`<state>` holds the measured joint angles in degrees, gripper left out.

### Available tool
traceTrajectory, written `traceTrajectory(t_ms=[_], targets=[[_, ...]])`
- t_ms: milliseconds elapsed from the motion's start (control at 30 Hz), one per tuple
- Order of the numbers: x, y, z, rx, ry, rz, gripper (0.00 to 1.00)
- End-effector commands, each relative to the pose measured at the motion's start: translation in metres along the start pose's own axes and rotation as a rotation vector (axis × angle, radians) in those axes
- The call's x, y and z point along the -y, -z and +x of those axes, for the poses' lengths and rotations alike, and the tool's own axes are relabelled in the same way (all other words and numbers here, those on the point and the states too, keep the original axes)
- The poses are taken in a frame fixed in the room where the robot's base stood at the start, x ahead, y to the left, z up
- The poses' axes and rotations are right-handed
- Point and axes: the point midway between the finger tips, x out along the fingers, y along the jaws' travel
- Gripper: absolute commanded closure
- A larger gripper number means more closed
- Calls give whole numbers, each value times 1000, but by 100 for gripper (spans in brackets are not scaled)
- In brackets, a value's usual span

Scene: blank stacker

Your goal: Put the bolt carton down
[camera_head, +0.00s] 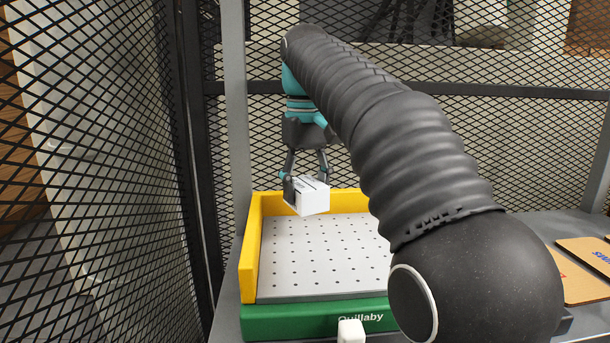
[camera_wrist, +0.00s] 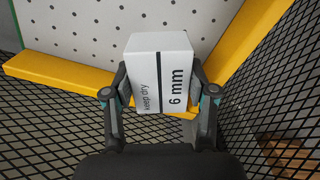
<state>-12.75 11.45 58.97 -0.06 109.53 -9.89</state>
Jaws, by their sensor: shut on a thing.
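The bolt carton (camera_head: 309,197) is a small white box with a dark stripe. In the wrist view it (camera_wrist: 161,70) reads "6 mm" and "keep dry". My gripper (camera_head: 306,180) is shut on it, with one finger on each side, as the wrist view also shows (camera_wrist: 160,92). In the head view the carton shows against the far yellow edge of a tray with a grey perforated floor (camera_head: 318,262). It looks held above the tray near its back; the exact height cannot be told.
The tray has yellow rims (camera_head: 250,250) at the left and back and a green front (camera_head: 270,322) marked "Quillaby". A small white block (camera_head: 351,331) is at that front. Brown flat pieces (camera_head: 580,272) lie at right. Black mesh (camera_head: 100,150) stands close at left and behind. The tray floor looks clear.

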Motion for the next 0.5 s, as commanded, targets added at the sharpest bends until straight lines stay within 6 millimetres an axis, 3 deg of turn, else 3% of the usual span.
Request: traceTrajectory(t_ms=[300, 500], targets=[[-1, -1, 35, 0, 0, 2, 87], [0, 0, 44, 0, 0, 0, 87]])
